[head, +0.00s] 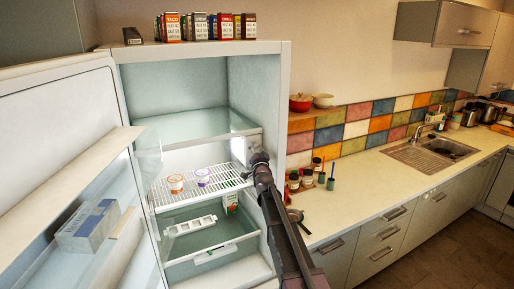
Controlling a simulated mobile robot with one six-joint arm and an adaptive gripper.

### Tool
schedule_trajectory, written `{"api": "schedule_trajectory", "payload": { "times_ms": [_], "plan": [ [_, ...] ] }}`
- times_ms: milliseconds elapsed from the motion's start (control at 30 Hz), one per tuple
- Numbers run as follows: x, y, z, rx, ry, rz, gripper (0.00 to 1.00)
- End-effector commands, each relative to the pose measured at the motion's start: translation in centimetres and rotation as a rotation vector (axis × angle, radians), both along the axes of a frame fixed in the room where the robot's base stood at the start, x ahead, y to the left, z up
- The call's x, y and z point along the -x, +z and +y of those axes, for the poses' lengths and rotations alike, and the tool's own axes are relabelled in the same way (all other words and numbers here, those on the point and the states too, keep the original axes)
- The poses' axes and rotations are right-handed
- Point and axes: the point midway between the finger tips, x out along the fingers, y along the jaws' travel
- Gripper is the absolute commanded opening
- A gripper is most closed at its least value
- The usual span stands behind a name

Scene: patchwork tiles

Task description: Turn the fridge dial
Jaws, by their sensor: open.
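The fridge (284,80) stands with its door (60,110) swung open to the left. A small pale housing (238,149) is on the inside right wall, above the wire shelf. The dial itself is too small to make out there. My arm reaches up from the bottom right to the fridge's right side. My gripper (256,159) is open, at the right edge of the opening, close to the housing. It hides part of that wall, and I cannot tell whether it touches anything.
A white tray (190,227) and a carton (230,203) are lower. Several jars (293,182) stand on the counter (370,185) beside the fridge. Boxes (198,27) stand on top.

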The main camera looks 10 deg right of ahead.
Motion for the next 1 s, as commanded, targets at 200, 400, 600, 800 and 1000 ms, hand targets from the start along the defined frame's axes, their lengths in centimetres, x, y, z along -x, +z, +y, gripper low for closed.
{"api": "schedule_trajectory", "payload": {
  "times_ms": [200, 400, 600, 800, 1000],
  "plan": [
    [-0.05, 0.0, -0.02, 0.0, 0.0, 0.0, 0.78],
    [-0.05, 0.01, -0.01, 0.0, 0.0, 0.0, 0.43],
    [-0.06, 0.01, -0.01, 0.0, 0.0, 0.0, 0.0],
    [-0.09, -0.03, -0.04, 0.014, -0.001, -0.005, 0.0],
    [-0.14, -0.13, -0.12, 0.089, -0.002, -0.03, 0.0]
  ]
}}
